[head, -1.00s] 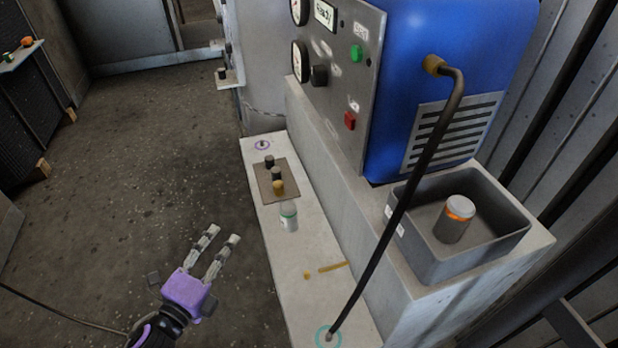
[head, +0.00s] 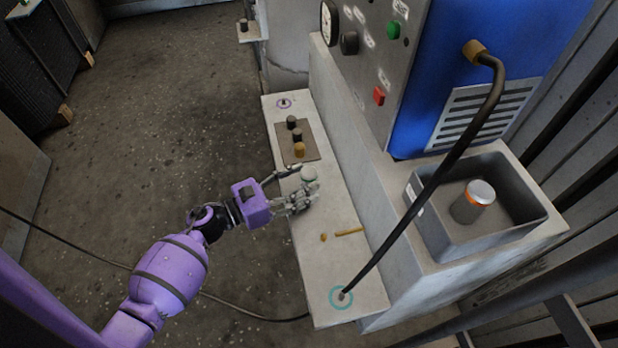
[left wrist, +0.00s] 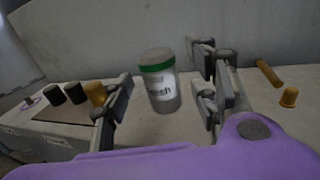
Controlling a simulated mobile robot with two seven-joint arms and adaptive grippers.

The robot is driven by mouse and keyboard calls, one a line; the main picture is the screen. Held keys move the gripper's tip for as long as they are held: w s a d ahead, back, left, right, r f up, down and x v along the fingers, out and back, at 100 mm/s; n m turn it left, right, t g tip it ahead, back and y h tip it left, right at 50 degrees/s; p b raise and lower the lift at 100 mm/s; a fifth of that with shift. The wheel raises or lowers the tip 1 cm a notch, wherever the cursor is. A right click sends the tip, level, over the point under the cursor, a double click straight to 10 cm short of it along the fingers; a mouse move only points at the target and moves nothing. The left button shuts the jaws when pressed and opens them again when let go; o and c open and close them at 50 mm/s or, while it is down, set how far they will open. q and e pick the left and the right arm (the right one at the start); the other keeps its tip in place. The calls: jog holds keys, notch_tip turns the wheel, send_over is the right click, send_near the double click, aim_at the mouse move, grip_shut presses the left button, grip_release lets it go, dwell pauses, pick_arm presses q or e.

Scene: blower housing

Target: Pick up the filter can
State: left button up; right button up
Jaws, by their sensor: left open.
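In the head view this can (head: 309,173) is partly hidden by my left gripper (head: 296,188). My left gripper is open. In the left wrist view its fingers (left wrist: 164,82) stand to either side of the can, with gaps visible on both sides. A second can, grey with an orange band and pale lid (head: 473,201), stands in the grey bin (head: 425,235). My right gripper is not in view.
Behind the green-banded can, a brown plate (head: 286,153) carries two dark knobs and a yellow one. A yellow stick (head: 348,231) and small yellow cap (head: 323,238) lie nearer. A black hose (head: 415,202) runs from the blue housing (head: 430,80) to the ledge (head: 318,285).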

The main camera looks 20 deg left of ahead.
aim_at(309, 171)
pick_arm(q)
jog(key=x, duration=0.2)
jog(key=shift+w+d, duration=0.2)
jog(key=shift+w, duration=0.05)
jog(key=c, duration=1.4)
grip_shut()
jog(key=shift+r, duration=0.55)
notch_tip(309, 171, up, 2)
jog(key=shift+r+p, duration=0.25)
jog(key=shift+p, duration=0.25)
jog(key=s+d+r+p, duration=0.2)
jog(key=s+d+r, duration=0.3)
jog(key=s+r, duration=0.4)
jog(key=s, duration=0.4)
jog(key=shift+r, duration=0.25)
